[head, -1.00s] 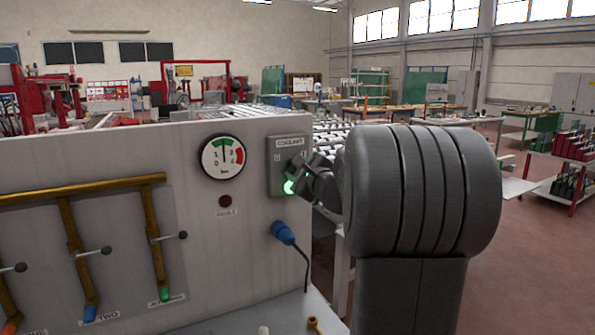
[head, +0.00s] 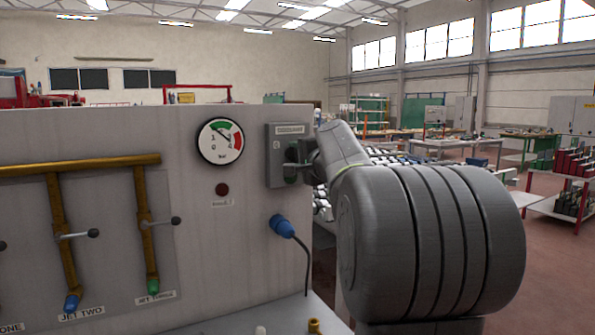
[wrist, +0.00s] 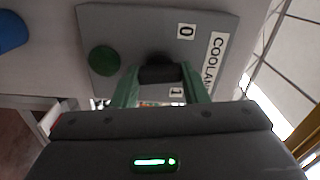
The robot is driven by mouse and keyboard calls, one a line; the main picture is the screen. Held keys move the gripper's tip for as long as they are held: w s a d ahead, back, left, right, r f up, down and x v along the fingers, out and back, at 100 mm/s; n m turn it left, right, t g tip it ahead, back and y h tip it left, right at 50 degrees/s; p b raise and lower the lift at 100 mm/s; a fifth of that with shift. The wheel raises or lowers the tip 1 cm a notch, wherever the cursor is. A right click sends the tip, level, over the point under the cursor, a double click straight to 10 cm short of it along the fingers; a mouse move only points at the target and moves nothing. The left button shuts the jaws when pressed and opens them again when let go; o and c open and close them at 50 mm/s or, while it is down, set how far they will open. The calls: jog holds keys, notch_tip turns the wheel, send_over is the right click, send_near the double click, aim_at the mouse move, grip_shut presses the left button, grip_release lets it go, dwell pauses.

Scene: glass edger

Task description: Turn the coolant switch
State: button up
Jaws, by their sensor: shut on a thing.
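The coolant switch is a dark knob (wrist: 160,72) on a grey box (wrist: 130,22) labelled COOLANT, with marks 0 and 1 beside it. The box (head: 275,172) also shows on the right of the panel in the head view. My gripper (wrist: 162,80) is shut on the knob, with a green finger on each side. In the head view my gripper (head: 299,165) reaches the box from the right and hides most of the knob. A round green lamp (wrist: 104,60) on the box looks dark. I cannot tell which mark the knob points to.
A pressure gauge (head: 220,141) and a dark red lamp (head: 222,190) sit left of the box. A blue plug (head: 282,226) with a cable is below it. Brass pipes (head: 60,220) with levers are at the left. A roller table lies behind.

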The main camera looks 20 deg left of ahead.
jog(key=n+b, duration=0.3)
jog(key=shift+f+n, duration=0.25)
jog(key=shift+n, duration=0.05)
jog(key=shift+r+n+b, duration=0.15)
jog(key=shift+n+b, duration=1.05)
jog(key=shift+b, duration=0.15)
jog(key=shift+r, duration=0.1)
jog(key=o, duration=1)
jog(key=b+v, duration=0.2)
jog(key=v, duration=1.2)
jog(key=shift+w+a, duration=0.1)
